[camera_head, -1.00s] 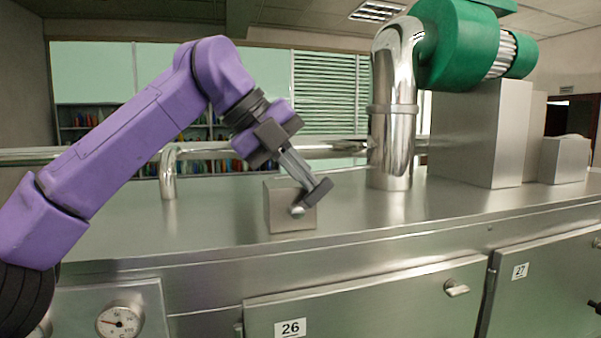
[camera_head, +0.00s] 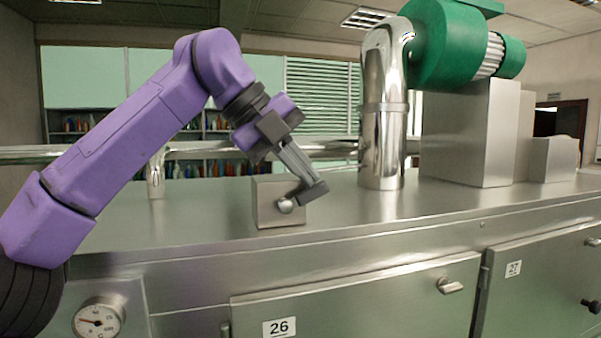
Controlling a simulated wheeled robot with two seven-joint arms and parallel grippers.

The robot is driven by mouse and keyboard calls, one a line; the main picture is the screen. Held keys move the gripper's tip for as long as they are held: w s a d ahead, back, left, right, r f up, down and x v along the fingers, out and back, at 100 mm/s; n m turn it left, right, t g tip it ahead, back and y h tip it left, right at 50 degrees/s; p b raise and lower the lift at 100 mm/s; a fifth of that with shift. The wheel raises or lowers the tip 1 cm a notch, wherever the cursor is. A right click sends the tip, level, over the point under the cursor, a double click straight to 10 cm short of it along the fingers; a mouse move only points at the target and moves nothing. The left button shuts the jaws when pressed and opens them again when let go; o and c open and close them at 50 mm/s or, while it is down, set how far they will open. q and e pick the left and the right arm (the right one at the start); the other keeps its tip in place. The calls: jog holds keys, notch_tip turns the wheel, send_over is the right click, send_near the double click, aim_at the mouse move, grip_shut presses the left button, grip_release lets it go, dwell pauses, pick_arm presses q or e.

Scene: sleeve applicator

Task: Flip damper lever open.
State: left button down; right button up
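A small grey metal box (camera_head: 265,208) stands on the steel machine top (camera_head: 210,225), with a rounded metal knob (camera_head: 285,206) on its front. This looks like the damper lever, seen nearly end-on, so its angle is hard to tell. My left gripper (camera_head: 311,193) is at the box's right front, with its dark fingertip just right of and slightly above the knob. Whether it touches the knob is unclear. One finger hides the other, so I cannot tell its opening. My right gripper is out of view.
A shiny vertical pipe (camera_head: 383,140) rises right of the box towards a green motor housing (camera_head: 442,45). A tall grey block (camera_head: 470,135) stands further right. Doors labelled 26 (camera_head: 279,327) and 27 (camera_head: 513,268) and a dial gauge (camera_head: 98,318) are on the front. A pipe rail runs behind.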

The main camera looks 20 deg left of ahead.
pick_arm(q)
jog(key=shift+w+d+f+b, duration=0.3)
jog(key=shift+w+f+b, duration=0.1)
jog(key=shift+f, duration=0.05)
jog(key=shift+w+d+f, duration=0.1)
jog(key=shift+d+f, duration=0.1)
jog(key=shift+w+d+f+b, duration=0.15)
jog(key=shift+w+d+b, duration=0.1)
jog(key=shift+d+b, duration=0.1)
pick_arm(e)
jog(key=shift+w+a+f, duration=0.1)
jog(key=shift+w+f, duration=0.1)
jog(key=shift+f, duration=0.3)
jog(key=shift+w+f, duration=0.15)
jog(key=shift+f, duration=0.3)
pick_arm(q)
jog(key=shift+a, duration=0.15)
notch_tip(320, 180, up, 6)
jog(key=p, duration=0.5)
jog(key=shift+f, duration=0.1)
notch_tip(320, 180, up, 8)
jog(key=p, duration=0.4)
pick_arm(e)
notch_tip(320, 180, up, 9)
